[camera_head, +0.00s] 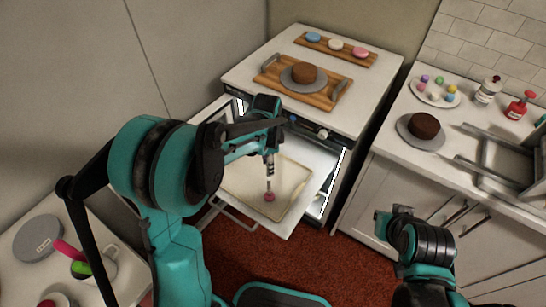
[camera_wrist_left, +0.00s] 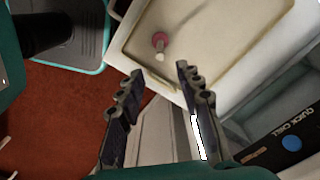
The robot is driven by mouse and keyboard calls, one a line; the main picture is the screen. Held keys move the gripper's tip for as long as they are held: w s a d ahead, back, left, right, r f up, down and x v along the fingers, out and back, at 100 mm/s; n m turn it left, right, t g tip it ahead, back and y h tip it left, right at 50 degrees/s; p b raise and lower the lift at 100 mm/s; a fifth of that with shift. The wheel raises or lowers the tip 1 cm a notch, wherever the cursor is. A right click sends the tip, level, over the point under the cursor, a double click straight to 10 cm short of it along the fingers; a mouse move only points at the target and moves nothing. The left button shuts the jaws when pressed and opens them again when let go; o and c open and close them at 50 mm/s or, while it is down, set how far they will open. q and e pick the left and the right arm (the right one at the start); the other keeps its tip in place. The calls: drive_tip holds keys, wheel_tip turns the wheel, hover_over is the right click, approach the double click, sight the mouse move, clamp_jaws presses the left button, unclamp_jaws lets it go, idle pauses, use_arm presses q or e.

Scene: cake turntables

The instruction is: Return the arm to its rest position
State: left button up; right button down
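A cake (camera_head: 304,74) stands on a wooden tray on the stove top. A lower-left table holds a grey turntable (camera_head: 38,237).

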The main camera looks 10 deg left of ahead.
use_arm(q)
drive_tip(key=shift+r, duration=0.15)
drive_tip(key=s+a+r+n+t, duration=0.1)
drive_tip(key=s+r+n+t, duration=0.2)
drive_tip(key=s+r+n, duration=0.2)
drive_tip(key=s+a+r+n+t, duration=0.1)
drive_tip(key=s+r+n+t, duration=0.3)
drive_tip(key=s, duration=0.8)
wheel_tip(320, 180, up, 2)
drive_tip(key=n, duration=0.3)
drive_tip(key=shift+a, duration=0.35)
drive_tip(key=shift+r, duration=0.1)
